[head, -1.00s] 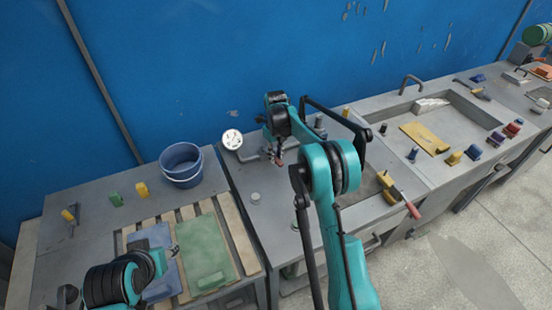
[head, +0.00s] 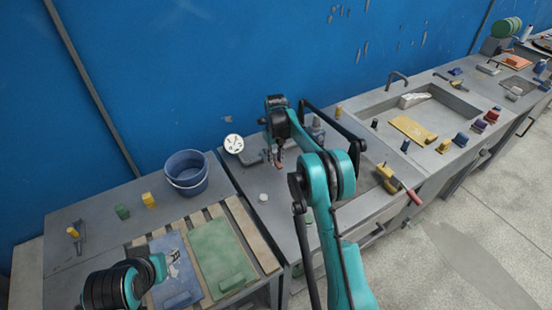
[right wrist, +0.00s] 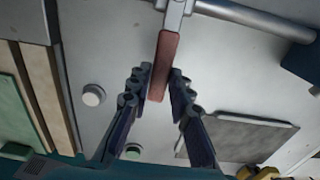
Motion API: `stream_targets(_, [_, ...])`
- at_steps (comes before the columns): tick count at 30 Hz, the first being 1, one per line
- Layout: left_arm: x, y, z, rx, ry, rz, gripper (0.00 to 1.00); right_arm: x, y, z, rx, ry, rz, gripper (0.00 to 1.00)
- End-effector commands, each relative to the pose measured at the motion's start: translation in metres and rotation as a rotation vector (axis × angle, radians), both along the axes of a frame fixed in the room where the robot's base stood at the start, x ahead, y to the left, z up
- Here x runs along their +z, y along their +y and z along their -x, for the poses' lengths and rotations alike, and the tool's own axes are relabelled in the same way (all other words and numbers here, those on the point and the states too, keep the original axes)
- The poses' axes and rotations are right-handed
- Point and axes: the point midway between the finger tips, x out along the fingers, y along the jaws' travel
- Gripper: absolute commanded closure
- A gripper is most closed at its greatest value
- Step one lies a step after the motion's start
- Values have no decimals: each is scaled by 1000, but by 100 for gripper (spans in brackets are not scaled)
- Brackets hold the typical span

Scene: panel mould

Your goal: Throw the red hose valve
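The red hose valve lever (right wrist: 163,65) shows in the right wrist view, hanging from a grey metal fitting on a pipe. In the head view the red lever (head: 280,165) is small, beside the pipe below the round white gauge. My right gripper (right wrist: 161,78) is open, with one finger on each side of the lever's lower end. A narrow gap shows at the right finger; whether the left finger touches is unclear. In the head view my right gripper (head: 275,158) is partly hidden by its own arm. My left gripper (head: 173,262) is over the blue panel; its fingers are too small to judge.
A white gauge (head: 234,144) stands on the pipe. A blue bucket (head: 186,178), blue panel (head: 178,285) and green panel (head: 216,250) are on the left bench. A sink basin with a yellow board (head: 413,129) lies right. A red-handled tool (head: 410,194) lies near the front edge.

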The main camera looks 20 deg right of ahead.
Motion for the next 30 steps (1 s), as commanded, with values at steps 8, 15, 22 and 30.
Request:
stream_targets(8, [0, 0, 0, 0, 0, 0, 58, 0, 1, 0, 2, -1, 0, 60])
stream_targets(15, [0, 0, 0, 0, 0, 0, 58, 13, 0, 0, 2, -1, 0, 60])
stream_targets(22, [0, 0, 0, 0, 0, 0, 58, 61, 1, 0, 2, 0, 0, 60])
stream_targets(30, [0, 0, 0, 0, 0, 0, 58, 108, 1, 0, 2, 0, 0, 60])
